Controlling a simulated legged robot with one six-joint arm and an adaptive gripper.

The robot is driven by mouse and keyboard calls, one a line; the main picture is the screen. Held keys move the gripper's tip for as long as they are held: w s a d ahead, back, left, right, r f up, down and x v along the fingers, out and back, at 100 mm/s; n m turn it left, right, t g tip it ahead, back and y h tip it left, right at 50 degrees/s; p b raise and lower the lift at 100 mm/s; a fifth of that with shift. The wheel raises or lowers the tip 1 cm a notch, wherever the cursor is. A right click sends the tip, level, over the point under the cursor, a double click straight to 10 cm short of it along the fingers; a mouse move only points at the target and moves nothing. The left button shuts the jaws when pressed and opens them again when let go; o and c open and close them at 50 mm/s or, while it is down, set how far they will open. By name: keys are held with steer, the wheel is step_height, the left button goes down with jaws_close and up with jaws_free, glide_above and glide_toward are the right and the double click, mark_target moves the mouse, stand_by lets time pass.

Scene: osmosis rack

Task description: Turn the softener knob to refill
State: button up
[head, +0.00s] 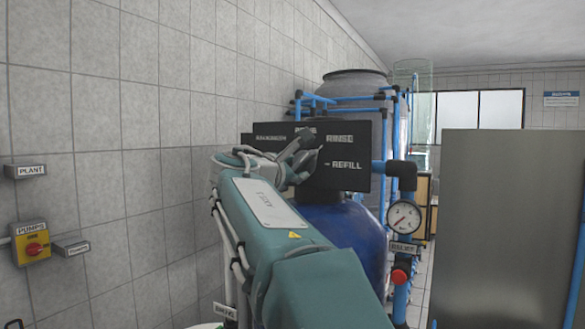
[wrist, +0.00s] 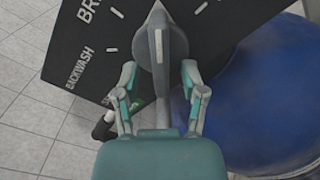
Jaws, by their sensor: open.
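The softener's black control panel (head: 350,178) faces me in the head view, with RINSE and REFILL readable on its right side. In the wrist view the panel (wrist: 75,60) is tilted and shows BACKWASH and part of another label starting with BR. The grey softener knob (wrist: 165,48) shows in the wrist view as a pointed shape with a pale line on it. My gripper (wrist: 160,72) is open, with one finger on each side of the knob's lower part. I cannot tell whether they touch it. In the head view my gripper (head: 301,155) covers the knob.
A blue tank (head: 350,235) stands below the panel, also in the wrist view (wrist: 275,95). A pressure gauge (head: 403,217) and a red valve (head: 399,275) are on pipes to the right. A grey cabinet (head: 500,220) stands farther right; a tiled wall (head: 120,150) is left.

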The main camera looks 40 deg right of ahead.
steer(key=shift+d, duration=0.25)
steer(key=shift+c, duration=0.3)
jaws_close()
steer(key=shift+m, duration=0.5)
steer(key=m, duration=0.3)
steer(key=shift+w+m, duration=0.15)
steer(key=shift+m, duration=2.35)
